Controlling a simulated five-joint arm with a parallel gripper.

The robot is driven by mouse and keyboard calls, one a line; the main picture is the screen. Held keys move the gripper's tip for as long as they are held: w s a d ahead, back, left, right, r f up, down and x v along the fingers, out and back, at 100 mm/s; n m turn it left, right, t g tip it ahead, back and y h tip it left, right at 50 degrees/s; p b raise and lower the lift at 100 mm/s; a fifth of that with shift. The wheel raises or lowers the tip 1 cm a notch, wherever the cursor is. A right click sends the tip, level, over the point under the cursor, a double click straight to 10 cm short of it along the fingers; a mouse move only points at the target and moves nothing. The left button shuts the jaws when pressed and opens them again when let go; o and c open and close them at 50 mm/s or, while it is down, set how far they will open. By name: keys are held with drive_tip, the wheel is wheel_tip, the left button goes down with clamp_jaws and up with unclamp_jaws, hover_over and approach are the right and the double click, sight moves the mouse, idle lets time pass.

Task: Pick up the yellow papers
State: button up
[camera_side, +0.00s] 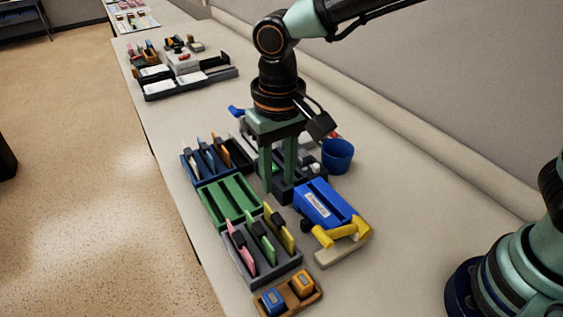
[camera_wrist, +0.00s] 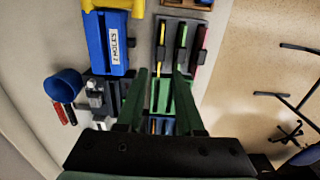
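The yellow papers (camera_side: 279,231) stand upright in the right slot of a grey rack (camera_side: 262,275), with a dark clip on them. Green papers and pink papers stand beside them in the same rack. In the wrist view the yellow papers (camera_wrist: 162,38) appear as a thin edge-on strip at the top, beyond my fingertips. My gripper (camera_side: 273,188) points down, behind the rack and near the green tray. In the wrist view my gripper (camera_wrist: 159,78) is open, with a clear gap between its fingers and nothing held.
The empty green tray (camera_side: 213,209) adjoins the rack. A blue hole punch (camera_side: 318,200) with yellow handles stands right of the rack. A blue cup (camera_side: 337,155) is behind it. A wooden holder (camera_side: 270,302) with stamps is in front. The table's right side has free room.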

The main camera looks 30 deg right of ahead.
sight(278, 218)
wheel_tip(278, 218, down, 12)
drive_tip(key=shift+a+f, duration=0.1)
drive_tip(key=shift+f, duration=0.1)
clamp_jaws()
idle(0.5)
